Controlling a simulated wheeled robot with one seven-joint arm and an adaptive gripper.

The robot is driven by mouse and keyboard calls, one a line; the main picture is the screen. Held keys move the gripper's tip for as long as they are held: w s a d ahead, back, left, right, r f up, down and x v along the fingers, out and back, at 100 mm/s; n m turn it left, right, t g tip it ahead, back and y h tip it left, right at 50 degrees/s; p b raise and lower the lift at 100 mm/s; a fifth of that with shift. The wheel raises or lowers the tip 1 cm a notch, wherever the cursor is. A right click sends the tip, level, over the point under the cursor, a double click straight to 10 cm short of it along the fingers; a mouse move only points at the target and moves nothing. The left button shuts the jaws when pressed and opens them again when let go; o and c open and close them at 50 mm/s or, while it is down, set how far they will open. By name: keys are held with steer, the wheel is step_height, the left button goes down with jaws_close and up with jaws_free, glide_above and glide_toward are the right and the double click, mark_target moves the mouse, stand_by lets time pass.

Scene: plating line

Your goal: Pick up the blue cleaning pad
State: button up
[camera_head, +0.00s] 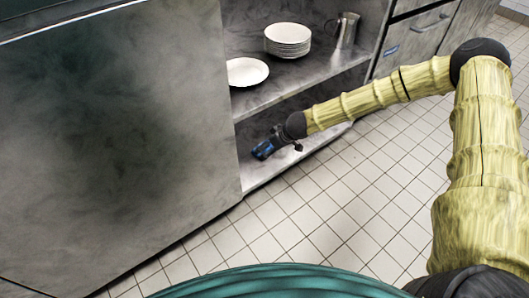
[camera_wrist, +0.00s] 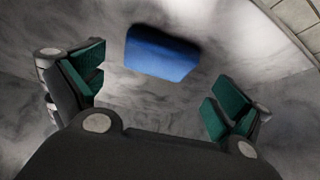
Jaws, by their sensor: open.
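The blue cleaning pad (camera_wrist: 162,54) is a plain blue block lying on a grey, smudged surface in the wrist view. In the head view a small blue patch (camera_head: 262,150), apparently the pad, shows on the lower shelf. My gripper (camera_wrist: 160,85) is open, its green-lined fingers spread wide apart with nothing between them. The pad lies beyond the fingertips, near the upper middle of the wrist view. In the head view my gripper (camera_head: 272,145) reaches into the lower shelf beside the blue patch; its fingers are too small there to make out well.
The lower shelf (camera_head: 254,180) lies under an upper shelf (camera_head: 300,77) that bears a stack of white plates (camera_head: 288,40), a single plate (camera_head: 246,71) and a metal jug (camera_head: 347,30). A large grey panel (camera_head: 110,120) stands at left. Tiled floor (camera_head: 340,205) lies open in front.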

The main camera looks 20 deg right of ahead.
steer(key=shift+b+x, duration=1.4)
steer(key=shift+x, duration=0.7)
steer(key=shift+w, duration=0.2)
steer(key=c, duration=0.8)
